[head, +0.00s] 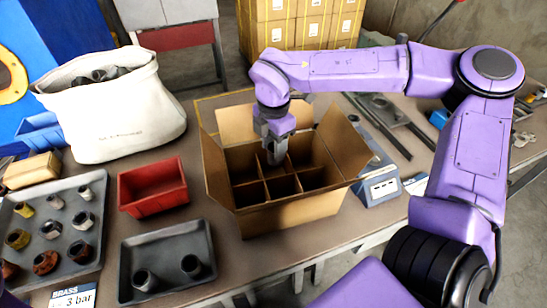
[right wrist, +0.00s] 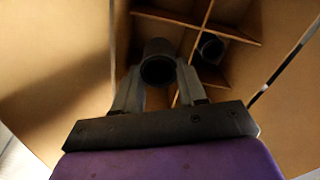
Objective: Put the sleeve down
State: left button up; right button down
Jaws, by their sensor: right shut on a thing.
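My right gripper (head: 272,147) points down over the open cardboard box (head: 295,213), which has crossed dividers. It is shut on a dark grey sleeve (right wrist: 158,62), seen between the fingers in the right wrist view. The held sleeve also shows in the head view (head: 276,157), at the height of the dividers' tops or a little above. I cannot tell if it touches a divider. Another dark round sleeve (right wrist: 211,47) sits in a compartment to the right in the wrist view. My left gripper is not in view.
A dark tray (head: 168,238) holds two sleeves in front left. A red bin (head: 153,186), a white sack (head: 115,120) of parts and a tray of several fittings (head: 52,216) stand left. A scale (head: 381,187) stands close right of the box. The box flaps stand outward.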

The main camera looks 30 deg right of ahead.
aim_at(273, 158)
notch_tip(273, 158, down, 4)
jog(key=shift+w+r, duration=0.1)
jog(key=shift+f+b, duration=0.4)
jog(key=shift+f, duration=0.3)
jog(key=c, duration=0.9)
grip_release()
